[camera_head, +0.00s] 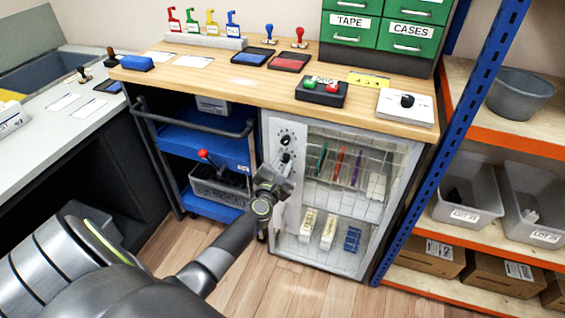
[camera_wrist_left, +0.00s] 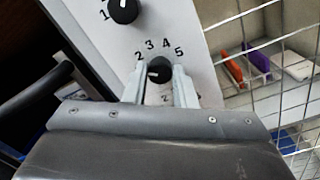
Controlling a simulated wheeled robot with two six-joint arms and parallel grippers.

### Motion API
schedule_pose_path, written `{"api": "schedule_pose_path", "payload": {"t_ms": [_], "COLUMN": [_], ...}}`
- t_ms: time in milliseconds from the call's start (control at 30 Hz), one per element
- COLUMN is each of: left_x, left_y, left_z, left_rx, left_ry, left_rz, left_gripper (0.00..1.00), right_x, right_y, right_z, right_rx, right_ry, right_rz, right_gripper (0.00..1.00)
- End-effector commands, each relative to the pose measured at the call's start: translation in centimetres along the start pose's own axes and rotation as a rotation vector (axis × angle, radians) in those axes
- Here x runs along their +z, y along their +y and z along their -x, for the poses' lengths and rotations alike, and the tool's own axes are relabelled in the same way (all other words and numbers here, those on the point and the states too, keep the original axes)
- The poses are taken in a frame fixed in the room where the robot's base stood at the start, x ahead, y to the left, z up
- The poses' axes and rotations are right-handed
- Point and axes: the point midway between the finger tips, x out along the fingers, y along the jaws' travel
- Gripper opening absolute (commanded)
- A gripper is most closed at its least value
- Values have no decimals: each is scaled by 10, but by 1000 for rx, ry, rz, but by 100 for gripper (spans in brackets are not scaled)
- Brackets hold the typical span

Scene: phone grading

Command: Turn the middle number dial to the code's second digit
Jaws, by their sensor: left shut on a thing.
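A white panel on the front of the cabinet carries black number dials. In the wrist view the top dial (camera_wrist_left: 123,10) stands clear, with a 1 at its left. Below it, the middle dial (camera_wrist_left: 159,70) sits between the fingers of my left gripper (camera_wrist_left: 159,82); the digits 2, 3, 4 and 5 show around it. A pale mark shows on its face, but I cannot tell which digit it points to. In the head view my left gripper (camera_head: 280,170) is at the panel, below the top dial (camera_head: 286,140), and hides its lower part. My right gripper is not in view.
A yellow card (camera_head: 369,79) lies on the wooden counter (camera_head: 190,85); its marks are too small to read. The cabinet's wire-mesh door (camera_head: 345,205) is right of the panel. A blue cart (camera_head: 215,145) is at its left, and a blue shelf post (camera_head: 440,130) at its right.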

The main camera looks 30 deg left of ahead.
Motion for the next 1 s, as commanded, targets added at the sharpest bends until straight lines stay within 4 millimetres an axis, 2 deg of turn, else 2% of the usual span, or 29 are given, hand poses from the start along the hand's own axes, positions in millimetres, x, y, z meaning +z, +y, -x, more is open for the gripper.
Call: {"api": "schedule_pose_path", "payload": {"t_ms": [600,1000], "left_x": [1,0], "left_y": [0,0], "left_z": [0,0], "left_rx": [2,1], "left_ry": [-13,-20], "left_rz": [-586,-883], "left_gripper": [1,1], "right_x": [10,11], "right_y": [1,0], "right_z": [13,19], "right_rx": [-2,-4], "right_ry": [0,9], "right_rz": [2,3], "right_gripper": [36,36]}}
